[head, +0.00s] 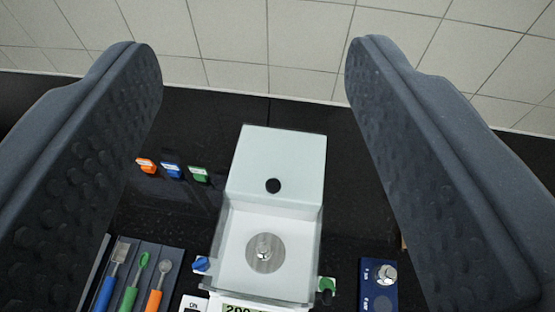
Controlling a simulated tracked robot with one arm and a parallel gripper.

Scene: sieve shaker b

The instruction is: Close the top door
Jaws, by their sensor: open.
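My gripper (252,55) is open and empty, its two dark fingers spread wide on either side of the view. Between and below them stands a white balance with a box-shaped weighing chamber (226,262). A pale panel with a round black knob, seemingly the top door (257,155), lies at the chamber's far end.
A blue handle (201,264) and a green handle (327,285) flank the chamber. A tray (173,256) of coloured tools lies left; a blue block (370,293) with a metal weight lies right. Orange, blue and green clips (172,171) sit behind left.

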